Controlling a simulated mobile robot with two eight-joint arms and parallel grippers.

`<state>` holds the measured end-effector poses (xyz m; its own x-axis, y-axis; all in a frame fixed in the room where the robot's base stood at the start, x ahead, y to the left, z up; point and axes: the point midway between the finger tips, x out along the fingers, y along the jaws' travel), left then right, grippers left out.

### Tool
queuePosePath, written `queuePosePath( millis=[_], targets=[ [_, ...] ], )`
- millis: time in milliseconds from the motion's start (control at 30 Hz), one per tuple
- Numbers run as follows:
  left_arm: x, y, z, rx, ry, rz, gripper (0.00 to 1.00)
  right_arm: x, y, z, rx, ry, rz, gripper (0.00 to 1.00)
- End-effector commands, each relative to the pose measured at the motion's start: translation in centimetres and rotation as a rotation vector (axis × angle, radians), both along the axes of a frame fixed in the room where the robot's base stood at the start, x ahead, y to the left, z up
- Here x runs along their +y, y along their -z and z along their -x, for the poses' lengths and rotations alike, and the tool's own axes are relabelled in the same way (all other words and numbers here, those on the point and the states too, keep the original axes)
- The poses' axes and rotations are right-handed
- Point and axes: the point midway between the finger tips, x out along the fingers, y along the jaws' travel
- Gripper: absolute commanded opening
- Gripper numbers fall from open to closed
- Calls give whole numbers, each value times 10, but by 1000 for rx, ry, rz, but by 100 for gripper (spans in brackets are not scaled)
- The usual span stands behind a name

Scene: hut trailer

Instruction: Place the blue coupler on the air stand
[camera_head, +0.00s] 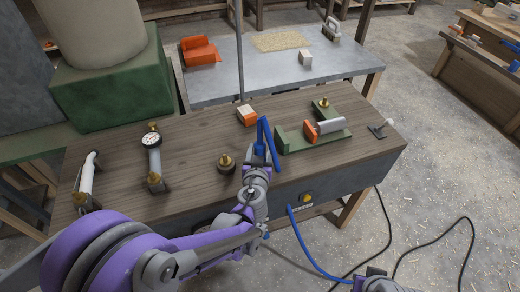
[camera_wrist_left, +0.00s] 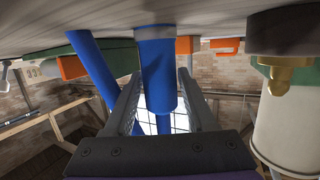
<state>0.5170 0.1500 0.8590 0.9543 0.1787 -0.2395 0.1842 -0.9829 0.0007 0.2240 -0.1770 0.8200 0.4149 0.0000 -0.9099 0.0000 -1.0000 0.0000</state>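The blue coupler (camera_wrist_left: 155,55) with its blue hose (camera_wrist_left: 92,60) shows over the workbench. My left gripper (camera_head: 257,172) is at the front edge of the bench, and its two fingers close in on both sides of the coupler in the left wrist view. The coupler and hose form a narrow blue loop (camera_head: 268,140) in the head view. A brass fitting on a dark round base (camera_head: 226,162), likely the air stand, stands just left of my left gripper; it also shows in the wrist view (camera_wrist_left: 290,72). Part of my right arm shows at the bottom edge; its fingers cannot be made out.
A gauge stand (camera_head: 153,155) and a white-handled tool (camera_head: 87,180) stand at left. An orange-white block (camera_head: 246,115) lies behind the loop. A green fixture (camera_head: 295,139) with an orange clamp is at right. Another blue hose (camera_head: 318,262) hangs from the bench front.

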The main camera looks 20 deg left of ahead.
Motion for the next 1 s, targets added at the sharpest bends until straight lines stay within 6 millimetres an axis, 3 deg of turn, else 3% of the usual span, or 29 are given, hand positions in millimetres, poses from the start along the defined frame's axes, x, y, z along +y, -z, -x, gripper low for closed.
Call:
queuePosePath(
  millis=[100,467,1000],
  targets=[
    [0,0,0,0,0,0,74,0,0,0,0,0,0,0],
    [-1,-6,3,0,1,0,74,0,-4,0,-1,0,0,0],
    [-19,-30,100,0,2,0,74,0,-16,-1,-5,0,0,0]
  ],
)
